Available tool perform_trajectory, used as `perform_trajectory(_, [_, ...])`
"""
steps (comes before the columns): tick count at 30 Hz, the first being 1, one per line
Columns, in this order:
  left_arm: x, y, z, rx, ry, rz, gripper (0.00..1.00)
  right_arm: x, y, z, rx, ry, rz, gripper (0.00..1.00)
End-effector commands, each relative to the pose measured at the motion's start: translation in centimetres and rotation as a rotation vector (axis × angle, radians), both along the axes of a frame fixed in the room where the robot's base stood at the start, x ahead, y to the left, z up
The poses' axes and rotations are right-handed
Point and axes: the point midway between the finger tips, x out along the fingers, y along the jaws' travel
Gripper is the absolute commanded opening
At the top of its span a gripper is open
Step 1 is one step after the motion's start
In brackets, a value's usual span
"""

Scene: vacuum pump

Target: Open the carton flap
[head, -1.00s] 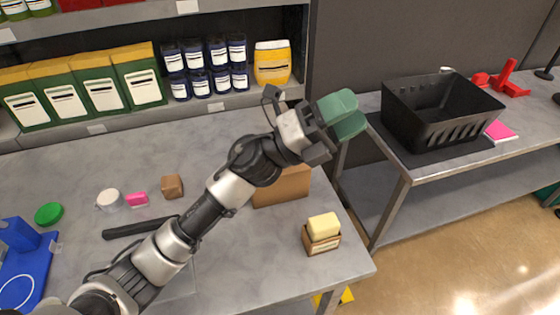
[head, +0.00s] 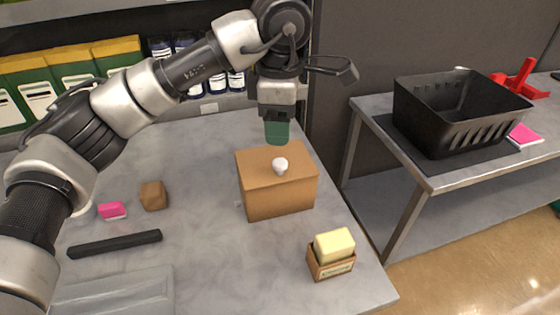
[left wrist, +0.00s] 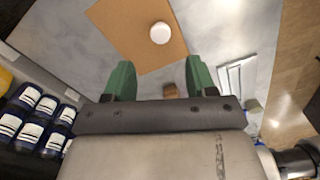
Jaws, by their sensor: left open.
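The carton (head: 278,198) is a brown box standing on the grey table. A white round knob (head: 280,166) sits on its top. The top looks shut. My left gripper (head: 277,132) points down with green fingers, just above and behind the carton's far edge, apart from the knob. In the left wrist view the carton top (left wrist: 128,30) and the knob (left wrist: 160,33) lie beyond the fingers. There the left gripper (left wrist: 156,80) is open, with nothing between its green fingers. My right gripper does not show.
A small box with a yellow block (head: 333,247) stands at the table's front right. A black bar (head: 115,243), a pink block (head: 112,210) and a small brown block (head: 154,195) lie left. Shelf bottles stand behind. A black basket (head: 455,115) sits on the right table.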

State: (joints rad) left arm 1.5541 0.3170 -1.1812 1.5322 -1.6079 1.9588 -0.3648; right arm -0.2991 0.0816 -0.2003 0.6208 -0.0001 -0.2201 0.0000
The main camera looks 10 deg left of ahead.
Motion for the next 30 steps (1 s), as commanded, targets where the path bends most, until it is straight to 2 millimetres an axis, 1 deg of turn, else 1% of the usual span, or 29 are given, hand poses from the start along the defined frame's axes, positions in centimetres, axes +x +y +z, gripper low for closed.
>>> perform_trajectory(1, [-0.1, 0.0, -0.9, -0.001, 0.005, -0.001, 0.56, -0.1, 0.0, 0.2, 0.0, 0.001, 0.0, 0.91])
perform_trajectory(9, [-0.1, 0.0, -6.0, -0.003, 0.006, -0.001, 0.56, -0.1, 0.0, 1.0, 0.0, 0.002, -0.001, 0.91])
perform_trajectory(12, [-0.1, -0.1, -7.5, -0.004, 0.005, -0.001, 0.56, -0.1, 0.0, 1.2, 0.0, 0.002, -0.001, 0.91])
perform_trajectory(15, [-0.1, -0.1, -8.5, -0.004, 0.004, -0.002, 0.56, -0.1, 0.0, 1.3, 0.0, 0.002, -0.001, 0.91])
perform_trajectory(19, [-0.1, -0.1, -9.1, -0.006, 0.002, -0.002, 0.56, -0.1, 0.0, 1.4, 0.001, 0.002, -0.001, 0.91])
perform_trajectory(26, [-0.1, -0.1, -9.2, -0.006, 0.002, -0.002, 0.56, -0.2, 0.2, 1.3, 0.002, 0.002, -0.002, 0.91])
perform_trajectory(27, [-0.1, -0.1, -9.2, -0.006, 0.002, -0.002, 0.55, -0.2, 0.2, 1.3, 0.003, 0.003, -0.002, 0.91])
perform_trajectory(29, [-0.1, -0.1, -9.2, -0.006, 0.002, -0.002, 0.45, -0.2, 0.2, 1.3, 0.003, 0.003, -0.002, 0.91])
perform_trajectory(30, [-0.1, -0.1, -9.2, -0.006, 0.002, -0.002, 0.39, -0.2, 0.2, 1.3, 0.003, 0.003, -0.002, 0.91])
